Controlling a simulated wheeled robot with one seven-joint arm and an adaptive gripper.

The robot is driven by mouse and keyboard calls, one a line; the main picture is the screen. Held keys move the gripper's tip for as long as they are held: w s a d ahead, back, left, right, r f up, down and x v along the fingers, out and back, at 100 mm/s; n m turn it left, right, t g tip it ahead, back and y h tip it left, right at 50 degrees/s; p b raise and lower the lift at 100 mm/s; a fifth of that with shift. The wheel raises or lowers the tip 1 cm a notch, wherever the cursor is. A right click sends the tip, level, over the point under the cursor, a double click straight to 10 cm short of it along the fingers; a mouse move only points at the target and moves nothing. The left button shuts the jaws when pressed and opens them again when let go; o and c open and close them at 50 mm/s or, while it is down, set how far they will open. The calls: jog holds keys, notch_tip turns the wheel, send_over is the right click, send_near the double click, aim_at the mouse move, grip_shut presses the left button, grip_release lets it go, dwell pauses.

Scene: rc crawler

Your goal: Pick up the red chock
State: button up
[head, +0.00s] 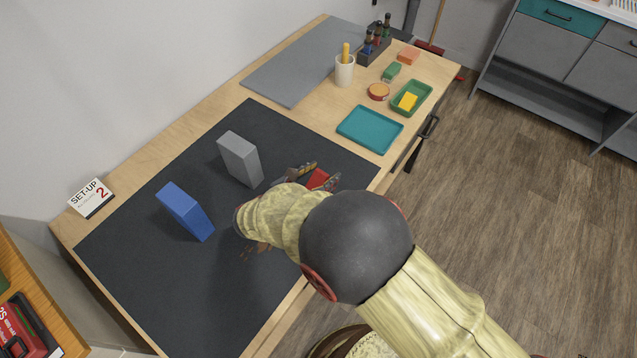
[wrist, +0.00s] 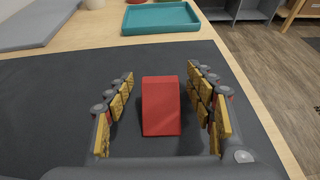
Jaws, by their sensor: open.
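The red chock (head: 318,180) is a wedge-shaped block on the dark mat (head: 300,140). In the head view my arm and gripper partly hide it. In the wrist view the red chock (wrist: 170,106) is in full sight, its sloped face toward the camera. My gripper (head: 318,174) is low over the mat at the chock. In the wrist view my gripper (wrist: 165,95) is open, with one padded finger on each side of the chock. Dark mat shows between the chock and both fingers, so they look apart from it.
A grey block (head: 240,158) and a blue block (head: 185,210) stand left on the mat. A teal tray (head: 369,130) lies beyond the chock. A green bin (head: 411,98) and a white cup (head: 344,71) stand farther back. The mat's front left is mostly clear.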

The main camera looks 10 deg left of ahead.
jog(key=c, duration=0.3)
jog(key=shift+r, duration=0.1)
jog(key=c, duration=1.1)
